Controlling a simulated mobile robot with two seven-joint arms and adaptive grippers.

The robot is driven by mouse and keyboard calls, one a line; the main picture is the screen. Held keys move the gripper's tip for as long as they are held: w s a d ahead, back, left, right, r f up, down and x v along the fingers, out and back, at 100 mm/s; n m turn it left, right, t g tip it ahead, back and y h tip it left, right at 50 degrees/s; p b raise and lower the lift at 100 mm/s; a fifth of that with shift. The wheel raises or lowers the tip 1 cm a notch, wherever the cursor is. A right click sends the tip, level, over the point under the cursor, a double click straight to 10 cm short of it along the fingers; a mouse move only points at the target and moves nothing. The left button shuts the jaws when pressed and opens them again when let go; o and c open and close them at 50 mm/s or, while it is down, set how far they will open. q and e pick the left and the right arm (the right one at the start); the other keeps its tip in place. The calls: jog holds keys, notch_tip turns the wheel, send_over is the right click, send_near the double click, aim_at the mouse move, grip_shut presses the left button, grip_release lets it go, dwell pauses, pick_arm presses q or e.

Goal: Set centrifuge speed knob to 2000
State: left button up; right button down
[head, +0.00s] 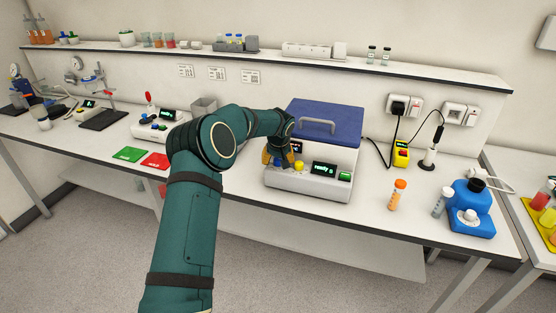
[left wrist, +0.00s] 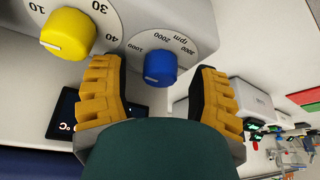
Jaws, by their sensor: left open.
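The centrifuge (head: 308,184) is a white box with a blue lid (head: 330,121), a green-lettered display (head: 325,170) and a yellow knob (head: 299,165). The left wrist view shows the blue speed knob (left wrist: 160,68) on a round white rpm dial (left wrist: 172,38), marked 1000, 2000 and 3000 and seen upside down. I cannot tell exactly where its pointer stands. My left gripper (head: 278,157) is at the front left of the centrifuge. In the left wrist view its orange fingers (left wrist: 157,82) are open, one on each side of the blue knob, with gaps showing.
The yellow knob (left wrist: 68,33) with its own dial is close beside one finger. An orange-capped tube (head: 397,195) and a blue bottle-like device (head: 470,208) stand to the right. Red and green mats (head: 129,154) lie to the left. A shelf (head: 270,56) runs above the bench.

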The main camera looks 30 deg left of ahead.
pick_arm(q)
jog(key=shift+o, duration=0.2)
jog(key=shift+f, duration=0.1)
grip_shut()
jog(key=shift+m, duration=0.3)
jog(key=m+h+p, duration=0.1)
jog(key=m, duration=0.1)
jog(key=shift+m, duration=0.4)
jog(key=m+h+p, duration=0.1)
jog(key=m, duration=0.2)
jog(key=shift+m+t+h+p, duration=0.3)
jog(key=shift+h, duration=0.1)
jog(key=shift+m+h, duration=0.5)
jog(key=shift+m, duration=0.7)
jog(key=shift+f+m+h+p, duration=0.1)
jog(key=shift+m+h+p, duration=0.2)
jog(key=shift+m, duration=0.8)
